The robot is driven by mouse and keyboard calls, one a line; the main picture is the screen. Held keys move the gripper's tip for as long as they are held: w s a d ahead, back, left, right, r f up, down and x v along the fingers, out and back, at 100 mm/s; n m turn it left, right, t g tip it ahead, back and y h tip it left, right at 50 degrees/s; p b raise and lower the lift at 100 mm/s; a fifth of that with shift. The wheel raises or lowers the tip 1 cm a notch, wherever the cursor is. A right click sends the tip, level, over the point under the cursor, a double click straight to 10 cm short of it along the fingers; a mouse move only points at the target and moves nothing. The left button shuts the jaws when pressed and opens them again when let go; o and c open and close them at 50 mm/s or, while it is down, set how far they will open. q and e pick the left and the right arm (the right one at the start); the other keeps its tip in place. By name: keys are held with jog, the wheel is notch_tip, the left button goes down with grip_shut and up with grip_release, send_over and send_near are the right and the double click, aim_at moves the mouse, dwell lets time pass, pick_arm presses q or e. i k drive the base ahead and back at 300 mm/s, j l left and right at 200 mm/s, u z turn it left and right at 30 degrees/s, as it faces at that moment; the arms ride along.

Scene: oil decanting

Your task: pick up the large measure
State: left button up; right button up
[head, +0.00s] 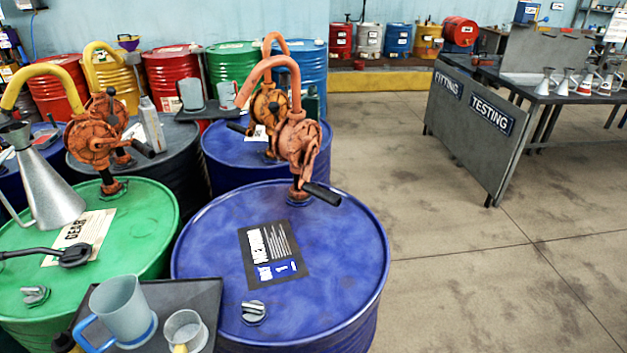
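A large translucent grey measuring jug (124,306) with a blue handle and blue base ring stands upright at the bottom left in the head view. It is on a dark tray (208,290) in front of the green and blue drums. Its handle points left and toward me. A smaller clear measure (185,331) with a yellow handle stands just right of it, partly cut off by the lower edge. Neither of my grippers shows in the head view.
A green drum (140,215) and a blue drum (345,240) stand behind the tray. Orange hand pumps (298,145) rise from drums. A metal conical can (48,190) is at the left. Open floor (470,280) lies to the right, before a testing bench (470,125).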

aim_at(54, 205)
jog(key=u, duration=1.5)
jog(key=i+j, duration=0.1)
jog(key=j, duration=0.25)
jog(key=j+u, duration=0.1)
jog(key=j, duration=0.3)
jog(key=i, duration=0.05)
